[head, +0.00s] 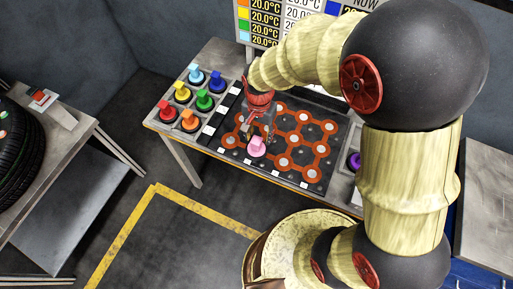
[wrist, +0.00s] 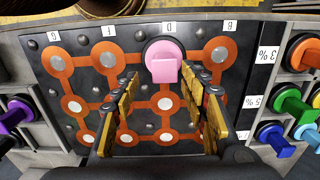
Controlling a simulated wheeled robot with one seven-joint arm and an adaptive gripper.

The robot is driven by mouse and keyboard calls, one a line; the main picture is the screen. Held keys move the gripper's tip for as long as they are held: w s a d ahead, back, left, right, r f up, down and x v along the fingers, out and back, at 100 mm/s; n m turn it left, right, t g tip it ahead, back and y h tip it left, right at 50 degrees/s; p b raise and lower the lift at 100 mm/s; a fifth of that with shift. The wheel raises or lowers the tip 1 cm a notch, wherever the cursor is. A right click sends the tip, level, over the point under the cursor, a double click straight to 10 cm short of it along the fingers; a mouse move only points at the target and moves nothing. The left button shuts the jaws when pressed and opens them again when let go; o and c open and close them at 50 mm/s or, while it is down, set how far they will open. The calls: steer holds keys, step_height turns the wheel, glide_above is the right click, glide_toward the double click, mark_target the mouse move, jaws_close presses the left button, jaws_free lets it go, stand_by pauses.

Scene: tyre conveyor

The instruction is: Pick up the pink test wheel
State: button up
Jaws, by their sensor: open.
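The pink test wheel (head: 257,146) stands on the front edge of the dark board with orange ring-and-link markings (head: 284,162). In the wrist view the pink wheel (wrist: 165,62) sits at the board's lettered edge, by the letter D, with its flat grip tab facing the camera. My gripper (head: 262,132) is over the board, just behind the pink wheel in the head view. In the wrist view my gripper (wrist: 168,90) has its two yellow-padded fingers spread, one on each side of the wheel's line. Nothing is between the fingertips, and the wheel lies beyond them.
Several coloured wheels, among them a red one (head: 166,111), stand on the rack left of the board. A purple wheel (head: 354,161) stands right of it. A display panel (head: 300,20) rises behind. A tyre (head: 18,150) lies on another bench at far left.

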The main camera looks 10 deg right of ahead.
mark_target(256, 140)
steer(key=f, duration=0.4)
steer(key=f+b, duration=0.1)
steer(key=f, duration=0.1)
steer(key=shift+a+f, duration=0.1)
steer(key=shift+a, duration=0.3)
steer(key=shift+c, duration=0.9)
jaws_close()
